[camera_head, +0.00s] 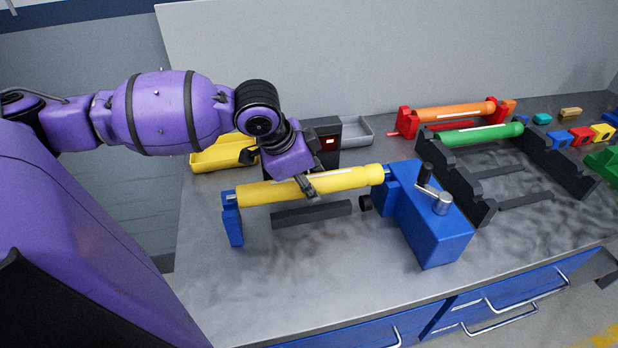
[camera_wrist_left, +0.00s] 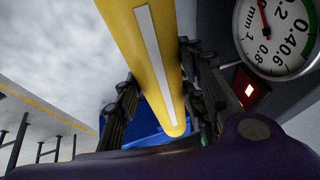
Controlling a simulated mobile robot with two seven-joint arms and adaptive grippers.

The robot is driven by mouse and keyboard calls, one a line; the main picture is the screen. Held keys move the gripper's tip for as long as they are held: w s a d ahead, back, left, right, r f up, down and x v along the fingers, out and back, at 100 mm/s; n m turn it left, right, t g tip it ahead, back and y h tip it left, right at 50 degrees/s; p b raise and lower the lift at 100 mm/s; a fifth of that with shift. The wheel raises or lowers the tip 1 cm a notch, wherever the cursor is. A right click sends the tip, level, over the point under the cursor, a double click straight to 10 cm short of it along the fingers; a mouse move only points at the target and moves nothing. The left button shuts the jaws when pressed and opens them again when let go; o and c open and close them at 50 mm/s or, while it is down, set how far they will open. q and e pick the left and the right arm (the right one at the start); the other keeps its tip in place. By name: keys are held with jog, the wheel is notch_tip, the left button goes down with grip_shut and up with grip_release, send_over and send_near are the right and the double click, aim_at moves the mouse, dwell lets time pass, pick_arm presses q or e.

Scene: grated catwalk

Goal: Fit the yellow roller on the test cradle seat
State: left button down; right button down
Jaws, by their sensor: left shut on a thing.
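The yellow roller (camera_head: 260,193) with a white stripe lies roughly level across the blue test cradle. My left gripper (camera_head: 307,187) is shut on it near mid-length, from above and behind. In the left wrist view the roller (camera_wrist_left: 151,60) runs between the two fingers (camera_wrist_left: 160,105). Its left end pin is at the top of the small blue post (camera_head: 232,222), and its right end pin is close to the large blue block (camera_head: 430,225) with a crank. I cannot tell whether the pins touch the seats. My right gripper is not in view.
A black bar (camera_head: 312,214) lies under the roller. A dial gauge (camera_wrist_left: 275,35) stands close to the fingers. A black rack (camera_head: 458,185) with a green roller (camera_head: 478,135) stands at right; an orange roller (camera_head: 455,112) lies behind.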

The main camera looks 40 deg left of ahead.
pick_arm(q)
jog(key=shift+f, duration=1.5)
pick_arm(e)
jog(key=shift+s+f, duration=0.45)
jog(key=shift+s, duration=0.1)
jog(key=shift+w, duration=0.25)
pick_arm(q)
jog(key=c, duration=1.2)
grip_release()
jog(key=o, duration=0.6)
jog(key=shift+c, duration=0.2)
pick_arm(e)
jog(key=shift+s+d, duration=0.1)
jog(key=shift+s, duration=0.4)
